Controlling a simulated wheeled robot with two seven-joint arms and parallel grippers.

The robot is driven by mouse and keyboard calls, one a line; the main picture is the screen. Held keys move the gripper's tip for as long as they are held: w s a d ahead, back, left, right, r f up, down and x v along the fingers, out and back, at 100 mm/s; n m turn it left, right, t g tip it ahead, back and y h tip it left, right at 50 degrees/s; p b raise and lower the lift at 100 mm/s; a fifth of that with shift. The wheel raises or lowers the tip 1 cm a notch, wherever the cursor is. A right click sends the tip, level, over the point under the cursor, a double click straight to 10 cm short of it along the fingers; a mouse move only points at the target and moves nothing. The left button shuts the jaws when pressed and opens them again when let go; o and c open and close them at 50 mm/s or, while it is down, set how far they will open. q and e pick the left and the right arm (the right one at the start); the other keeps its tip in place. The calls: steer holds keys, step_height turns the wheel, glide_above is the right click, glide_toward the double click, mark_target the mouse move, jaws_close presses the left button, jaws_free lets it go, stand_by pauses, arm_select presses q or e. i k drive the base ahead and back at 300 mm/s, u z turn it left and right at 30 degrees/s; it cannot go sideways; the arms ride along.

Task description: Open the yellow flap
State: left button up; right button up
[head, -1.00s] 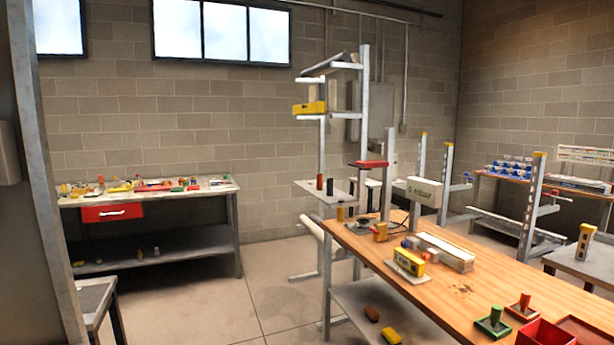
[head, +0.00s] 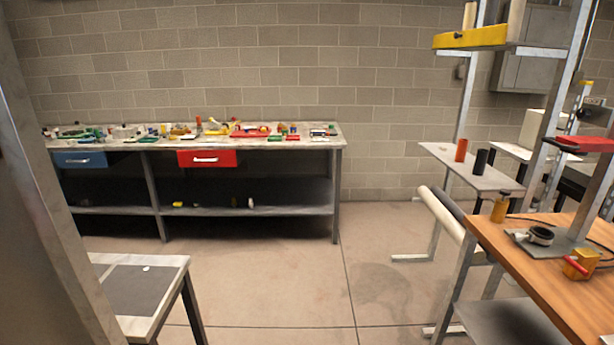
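Neither of my grippers is in view. I cannot make out for sure which thing is the yellow flap. A long yellow piece (head: 470,38) is at the upper right, on the front of a shelf of a grey metal rack. Its underside and hinge, if any, cannot be seen. A small yellow block (head: 580,264) with a red part sits on the wooden table at the right.
A long workbench (head: 290,146) with loose parts, a blue drawer (head: 80,160) and a red drawer (head: 207,158) stands at the back wall. A small grey table (head: 170,264) is front left, the wooden table (head: 550,285) right. Floor between is clear.

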mark_target(496, 35)
steer(key=z, duration=0.05)
steer(key=i, duration=1.8)
steer(key=z, duration=1.2)
steer(key=i, duration=1.1)
steer(key=z, duration=1.25)
steer(key=i, duration=0.25)
steer(key=z, duration=0.1)
